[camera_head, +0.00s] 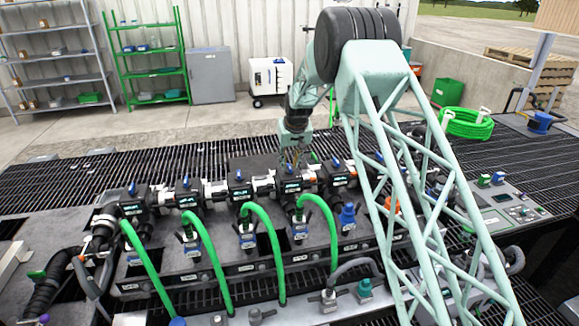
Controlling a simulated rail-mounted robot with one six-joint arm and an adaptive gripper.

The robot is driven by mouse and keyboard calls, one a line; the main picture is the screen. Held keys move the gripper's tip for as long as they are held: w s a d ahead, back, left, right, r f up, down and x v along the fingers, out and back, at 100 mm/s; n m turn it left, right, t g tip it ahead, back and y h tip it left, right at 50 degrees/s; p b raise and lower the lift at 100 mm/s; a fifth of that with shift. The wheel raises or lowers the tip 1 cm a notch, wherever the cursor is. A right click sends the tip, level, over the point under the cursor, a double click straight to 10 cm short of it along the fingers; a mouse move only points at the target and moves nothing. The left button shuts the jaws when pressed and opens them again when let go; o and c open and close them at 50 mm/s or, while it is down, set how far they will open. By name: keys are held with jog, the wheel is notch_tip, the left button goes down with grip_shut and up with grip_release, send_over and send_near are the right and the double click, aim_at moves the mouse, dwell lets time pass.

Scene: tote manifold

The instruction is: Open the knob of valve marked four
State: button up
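A row of black valves runs across the manifold, each with a blue knob on top. Knobs show on the leftmost valve (132,188), the second (186,182), the third (239,175), the fourth from the left (289,169) and the fifth (335,161). The valve labels are too small to read, so I cannot tell which is marked four. My gripper (293,157) points down at the fourth knob from the left, very close above or just behind it. I cannot tell whether it touches the knob or whether its fingers are open. My arm hides the right end of the row.
Green hoses (266,235) arch up in front of the valves. A grated deck (130,163) lies behind the manifold. A coiled green hose (466,123) and a control panel (505,207) are at the right. Shelves (50,60) stand by the back wall.

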jog(key=shift+w+a+f, duration=0.1)
jog(key=shift+w+f, duration=0.2)
jog(key=shift+f, duration=0.35)
jog(key=shift+c, duration=0.6)
grip_shut()
